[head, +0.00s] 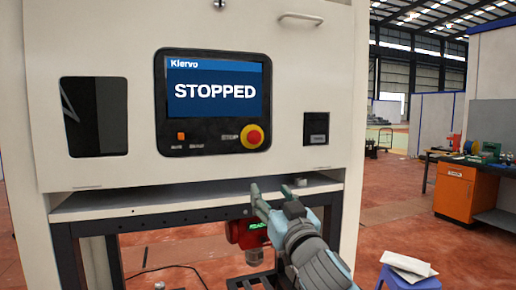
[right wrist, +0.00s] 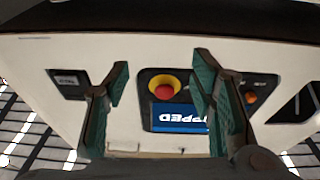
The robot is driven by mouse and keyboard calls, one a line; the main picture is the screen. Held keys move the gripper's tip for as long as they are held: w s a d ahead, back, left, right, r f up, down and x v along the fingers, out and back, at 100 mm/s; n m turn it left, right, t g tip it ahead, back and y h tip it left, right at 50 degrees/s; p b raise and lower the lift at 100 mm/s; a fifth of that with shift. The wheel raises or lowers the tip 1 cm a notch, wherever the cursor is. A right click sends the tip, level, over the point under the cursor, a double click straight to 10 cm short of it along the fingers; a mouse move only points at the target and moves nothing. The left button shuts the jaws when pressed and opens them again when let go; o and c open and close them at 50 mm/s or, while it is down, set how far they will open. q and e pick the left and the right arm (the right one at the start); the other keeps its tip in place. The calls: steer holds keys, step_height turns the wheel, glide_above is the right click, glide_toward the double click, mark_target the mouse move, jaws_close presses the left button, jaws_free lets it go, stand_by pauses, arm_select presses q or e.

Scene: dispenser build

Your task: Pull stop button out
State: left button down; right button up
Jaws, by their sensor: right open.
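The red stop button (head: 253,136) with its yellow collar sits at the lower right of the black control panel (head: 215,150). The screen (head: 214,90) above it reads "STOPPED". My right gripper (head: 265,197) is open and empty, below the button in the head view and apart from it. In the right wrist view, which is upside down, the button (right wrist: 165,87) shows between the two green-padded fingers (right wrist: 160,85), farther off than the fingertips. My left gripper is not in view.
A shelf (head: 150,200) juts out below the panel. A small grey block (head: 316,182) lies on it at the right. A dark window (head: 95,117) is left of the panel and a small black slot plate (head: 315,128) is right of it. A red device (head: 249,233) sits under the shelf.

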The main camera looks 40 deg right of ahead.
steer(key=s+a+r+t, duration=0.2)
steer(key=s+a+r, duration=0.1)
steer(key=s+r, duration=0.25)
steer(key=p, duration=1.1)
glide_toward(255, 138)
steer(key=x, duration=0.7)
steer(key=shift+w+r, duration=0.15)
steer(key=shift+w, duration=0.15)
steer(key=shift+w+d, duration=0.15)
steer(key=shift+w, duration=0.2)
steer(key=shift+s, duration=0.15)
